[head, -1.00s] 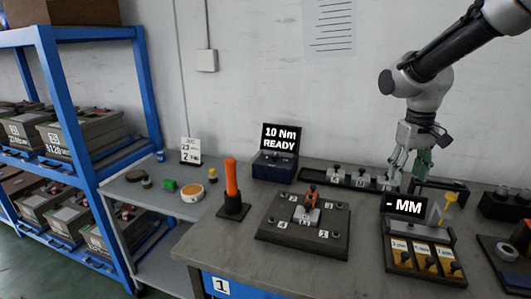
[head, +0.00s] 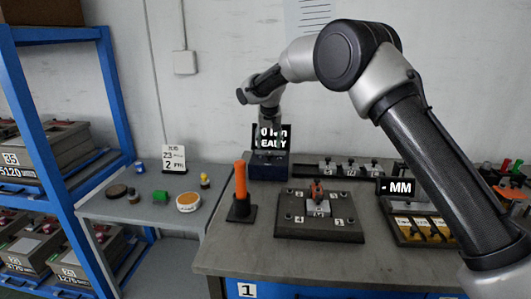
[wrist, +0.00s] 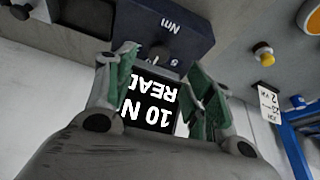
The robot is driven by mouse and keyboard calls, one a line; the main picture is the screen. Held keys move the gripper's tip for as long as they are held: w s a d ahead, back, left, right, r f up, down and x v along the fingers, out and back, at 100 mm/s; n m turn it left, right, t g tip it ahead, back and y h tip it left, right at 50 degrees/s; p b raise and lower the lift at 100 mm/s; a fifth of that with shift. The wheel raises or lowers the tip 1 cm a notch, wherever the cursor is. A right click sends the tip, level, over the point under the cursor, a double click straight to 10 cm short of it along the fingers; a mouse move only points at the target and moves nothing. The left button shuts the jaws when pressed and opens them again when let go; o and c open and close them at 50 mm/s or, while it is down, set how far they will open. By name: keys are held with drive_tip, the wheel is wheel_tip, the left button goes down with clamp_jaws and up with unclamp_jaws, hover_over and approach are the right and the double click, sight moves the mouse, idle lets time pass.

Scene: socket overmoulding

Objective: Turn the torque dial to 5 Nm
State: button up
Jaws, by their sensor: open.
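The torque unit is a dark blue box (head: 262,167) at the back of the bench, with a black display (head: 285,140) above it. The display reads 10 Nm READY, partly covered by my arm in the head view. In the wrist view the display (wrist: 148,112) appears upside down between my fingers. The black torque dial (wrist: 161,54) is on the box face (wrist: 190,35), marked Nm. My gripper (wrist: 160,66) is open and empty, its green-padded fingers on either side of the dial's line of sight. Contact with the dial cannot be told.
An orange-handled tool (head: 241,180) stands upright in a black holder, just in front of the box. A dark fixture plate (head: 340,228) with numbered corners lies front right. A gauge display (head: 397,187) stands further right. A side table (head: 150,213) holds small items.

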sight(269, 154)
drive_tip(key=x, duration=0.7)
drive_tip(key=shift+d, duration=0.1)
drive_tip(key=c, duration=1)
